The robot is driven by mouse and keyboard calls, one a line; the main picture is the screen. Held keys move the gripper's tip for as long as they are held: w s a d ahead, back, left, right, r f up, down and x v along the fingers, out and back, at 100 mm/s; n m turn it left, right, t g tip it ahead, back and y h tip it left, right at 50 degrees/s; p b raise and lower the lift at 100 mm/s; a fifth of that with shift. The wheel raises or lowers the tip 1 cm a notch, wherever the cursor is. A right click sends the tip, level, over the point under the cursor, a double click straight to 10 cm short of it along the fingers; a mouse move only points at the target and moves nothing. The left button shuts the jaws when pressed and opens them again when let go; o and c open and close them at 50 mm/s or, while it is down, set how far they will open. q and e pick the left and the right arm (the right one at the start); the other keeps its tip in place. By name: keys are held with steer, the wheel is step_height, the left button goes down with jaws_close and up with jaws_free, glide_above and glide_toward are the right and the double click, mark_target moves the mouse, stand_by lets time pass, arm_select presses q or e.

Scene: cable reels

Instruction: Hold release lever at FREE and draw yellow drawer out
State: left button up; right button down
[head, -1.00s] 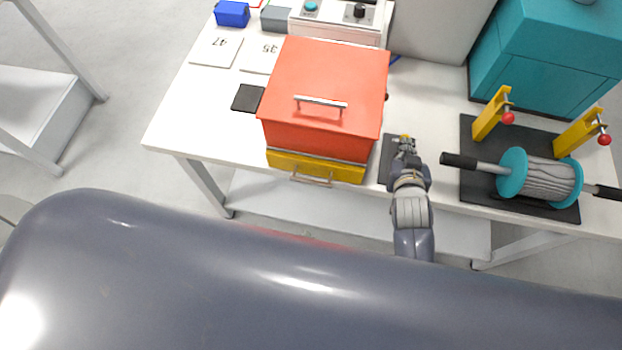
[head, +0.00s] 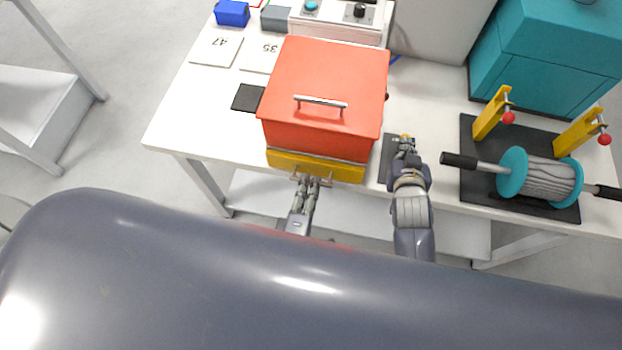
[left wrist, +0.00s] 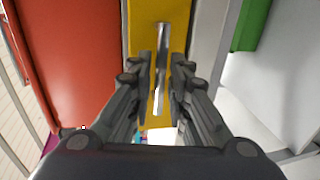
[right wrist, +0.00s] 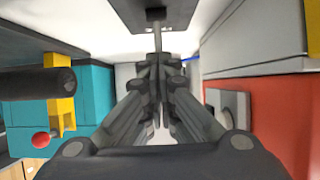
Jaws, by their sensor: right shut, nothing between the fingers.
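The yellow drawer (head: 345,172) sits under the red box (head: 325,85), its front close against it. My left gripper (head: 311,181) is at the drawer's handle. In the left wrist view the open fingers (left wrist: 161,85) stand on either side of the metal handle bar (left wrist: 161,42), with gaps visible. My right gripper (head: 405,142) is shut over a small black plate (head: 387,160) right of the box. In the right wrist view its closed fingertips (right wrist: 157,66) meet the end of a thin metal rod (right wrist: 157,38), probably the release lever, on a black mount (right wrist: 155,14). FREE marking is not readable.
A teal reel (head: 540,182) with a black-ended bar lies on a dark mat at the right, near yellow posts (head: 492,112). A teal cabinet (head: 550,60) stands behind. Numbered cards (head: 216,50) and a dark square (head: 248,98) lie left of the box. Space before the table's front edge holds my arms.

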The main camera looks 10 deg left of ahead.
arm_select(q)
steer(key=shift+w+f, duration=0.25)
steer(key=shift+w, duration=0.85)
jaws_close()
arm_select(e)
steer(key=shift+s, duration=0.1)
arm_select(q)
steer(key=s, duration=0.5)
steer(key=shift+s, duration=0.1)
jaws_free()
